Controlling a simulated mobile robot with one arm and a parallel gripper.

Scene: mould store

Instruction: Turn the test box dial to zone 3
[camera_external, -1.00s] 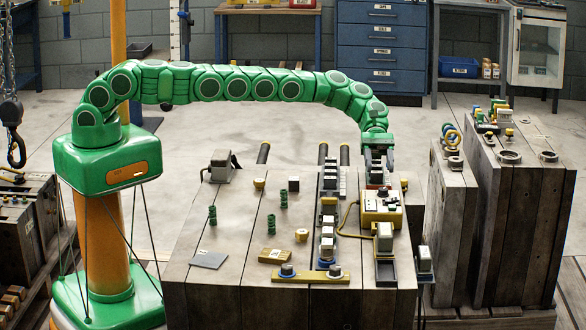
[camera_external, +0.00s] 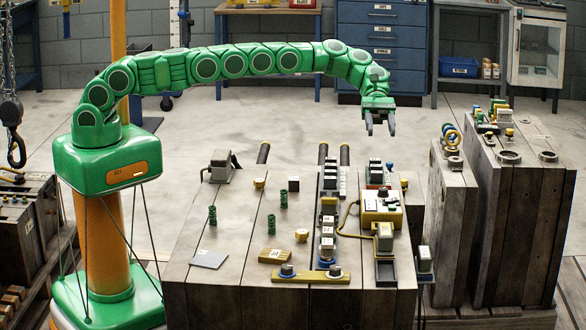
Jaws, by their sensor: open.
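The yellow test box (camera_external: 381,217) stands near the right edge of the wooden mould block, with a cable running from its left side. A small dark dial (camera_external: 383,193) shows on its top at the back; its pointer and zone marks are too small to read. My gripper (camera_external: 380,130) hangs above and behind the box, pointing down. Its two grey fingers are apart, with nothing between them, and it is clear of the dial.
The mould block (camera_external: 225,250) carries a row of connectors (camera_external: 328,215), green springs (camera_external: 212,217), a grey plate (camera_external: 209,259) and a yellow bar (camera_external: 307,277). Taller mould blocks (camera_external: 520,215) stand to the right. The air around my gripper is free.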

